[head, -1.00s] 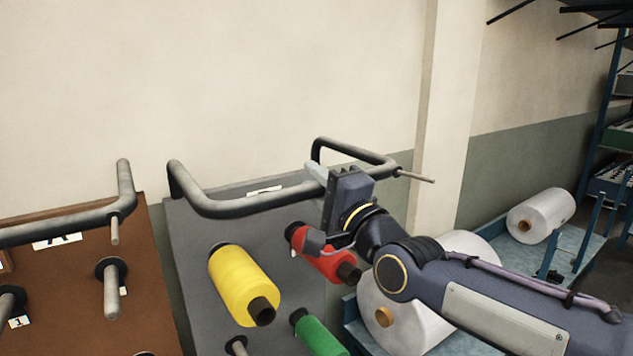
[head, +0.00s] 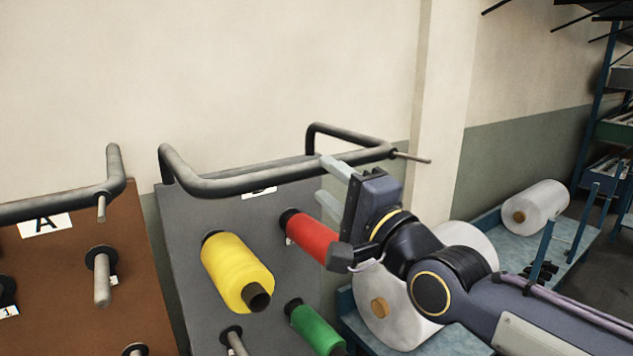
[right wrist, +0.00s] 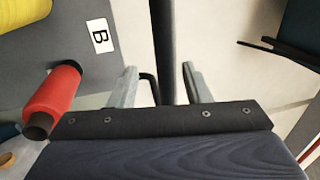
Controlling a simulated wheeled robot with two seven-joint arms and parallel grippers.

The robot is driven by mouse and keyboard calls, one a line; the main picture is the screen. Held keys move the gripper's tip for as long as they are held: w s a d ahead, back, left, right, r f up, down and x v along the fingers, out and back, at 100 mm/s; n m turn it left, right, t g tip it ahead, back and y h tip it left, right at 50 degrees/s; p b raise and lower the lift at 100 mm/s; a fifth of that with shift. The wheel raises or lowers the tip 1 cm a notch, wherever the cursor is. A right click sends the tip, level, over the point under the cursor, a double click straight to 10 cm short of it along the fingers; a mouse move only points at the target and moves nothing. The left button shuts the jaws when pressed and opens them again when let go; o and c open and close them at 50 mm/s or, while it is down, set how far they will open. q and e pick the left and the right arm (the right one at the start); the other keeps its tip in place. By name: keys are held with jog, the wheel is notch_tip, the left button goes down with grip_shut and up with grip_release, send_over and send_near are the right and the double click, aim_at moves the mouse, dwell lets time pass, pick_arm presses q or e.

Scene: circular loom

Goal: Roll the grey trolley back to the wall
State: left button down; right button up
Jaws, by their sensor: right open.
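The grey trolley (head: 205,265) is a tilted grey panel labelled B, with a dark tubular handle (head: 250,185) along its top. It carries a yellow spool (head: 237,270), a red spool (head: 312,238) and a green spool (head: 316,328) on pegs. My right gripper (head: 326,180) is open at the handle's right part. In the right wrist view the handle bar (right wrist: 161,45) runs between the two spread fingers (right wrist: 158,88), which do not close on it. The trolley's wheels are out of sight. My left gripper is not in view.
A brown trolley (head: 60,290) labelled A stands close on the left. The pale wall (head: 220,75) rises behind both. On the right are a blue rack (head: 480,215) with white rolls (head: 535,208) and a wall pillar (head: 445,110).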

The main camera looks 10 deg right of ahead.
aim_at(305, 169)
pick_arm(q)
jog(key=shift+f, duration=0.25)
pick_arm(e)
jog(key=shift+v, duration=0.75)
jog(key=shift+o, duration=0.2)
jog(key=w+d+f+n+g+h, duration=0.1)
jog(key=d+f+g, duration=0.3)
jog(key=f, duration=0.1)
notch_tip(305, 169, up, 8)
jog(key=a+n+g+y+p, duration=0.2)
jog(key=a+n+g+y, duration=0.1)
jog(key=g+y, duration=0.15)
jog(key=shift+t, duration=0.55)
jog(key=p+x, duration=0.1)
jog(key=x, duration=0.6)
jog(key=shift+w+f, duration=0.1)
jog(key=shift+w, duration=0.1)
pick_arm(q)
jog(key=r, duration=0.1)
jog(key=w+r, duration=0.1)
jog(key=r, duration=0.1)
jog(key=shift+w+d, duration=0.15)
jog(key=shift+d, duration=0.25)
pick_arm(e)
jog(key=shift+c, duration=0.4)
grip_shut()
